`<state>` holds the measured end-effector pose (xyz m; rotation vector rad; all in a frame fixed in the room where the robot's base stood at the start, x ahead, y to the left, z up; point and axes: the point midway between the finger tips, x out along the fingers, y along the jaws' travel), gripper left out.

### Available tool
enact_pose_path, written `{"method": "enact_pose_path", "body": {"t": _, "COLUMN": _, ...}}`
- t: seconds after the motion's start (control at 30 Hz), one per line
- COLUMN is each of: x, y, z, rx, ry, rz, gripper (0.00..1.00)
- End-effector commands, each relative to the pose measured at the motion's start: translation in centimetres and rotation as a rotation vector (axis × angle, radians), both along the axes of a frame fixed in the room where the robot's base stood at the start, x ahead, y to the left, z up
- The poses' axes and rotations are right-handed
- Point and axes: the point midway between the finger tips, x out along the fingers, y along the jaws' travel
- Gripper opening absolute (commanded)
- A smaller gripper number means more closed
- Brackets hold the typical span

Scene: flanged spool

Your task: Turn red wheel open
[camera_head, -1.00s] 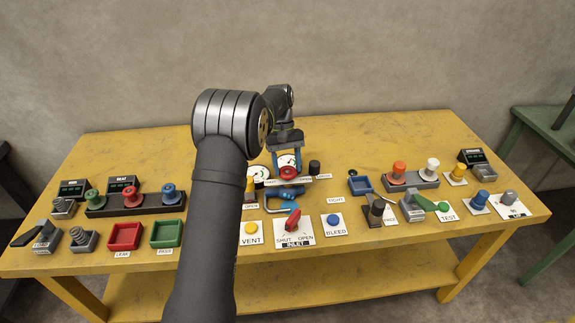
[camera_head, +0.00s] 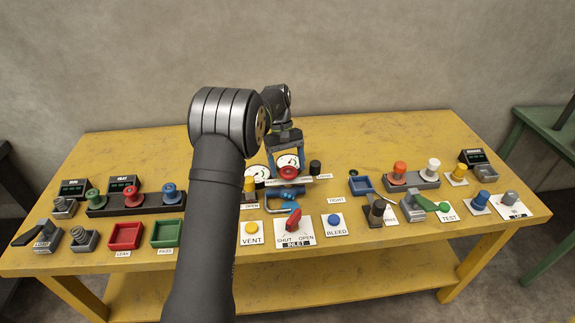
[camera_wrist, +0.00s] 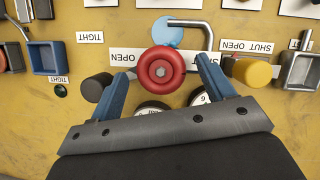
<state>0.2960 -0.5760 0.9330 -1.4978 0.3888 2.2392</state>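The red wheel (camera_head: 288,173) stands at the back middle of the yellow bench, by a SHUT/OPEN label. My gripper (camera_wrist: 162,67) is open, with a visible gap on each side between finger and wheel. In the head view my gripper (camera_head: 288,162) points down around the wheel, and its far side is partly hidden. The wrist view is upside down to the labels, so OPEN shows left of the wheel.
A yellow knob (camera_wrist: 252,72) and a black knob (camera_wrist: 97,87) flank the wheel closely. A blue round part (camera_wrist: 168,32) and a bent metal pipe (camera_wrist: 207,34) lie beside it. White gauges (camera_head: 257,172) stand behind.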

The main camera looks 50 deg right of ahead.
Motion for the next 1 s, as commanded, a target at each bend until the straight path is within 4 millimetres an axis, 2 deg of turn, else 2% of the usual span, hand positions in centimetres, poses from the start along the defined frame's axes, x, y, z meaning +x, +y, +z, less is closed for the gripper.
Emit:
{"method": "enact_pose_path", "body": {"t": 0.23, "x": 0.0, "y": 0.0, "z": 0.1, "rx": 0.0, "ry": 0.0, "rz": -0.001, "gripper": 0.75}}
{"method": "enact_pose_path", "body": {"t": 0.33, "x": 0.3, "y": -0.2, "z": 0.8, "rx": -0.002, "ry": 0.0, "rz": -0.001, "gripper": 0.75}}
{"method": "enact_pose_path", "body": {"t": 0.8, "x": 3.3, "y": -1.8, "z": 9.0, "rx": 0.0, "ry": -0.001, "rz": 0.0, "gripper": 0.75}}
{"method": "enact_pose_path", "body": {"t": 1.0, "x": 3.9, "y": -2.2, "z": 10.7, "rx": 0.0, "ry": -0.001, "rz": 0.0, "gripper": 0.75}}
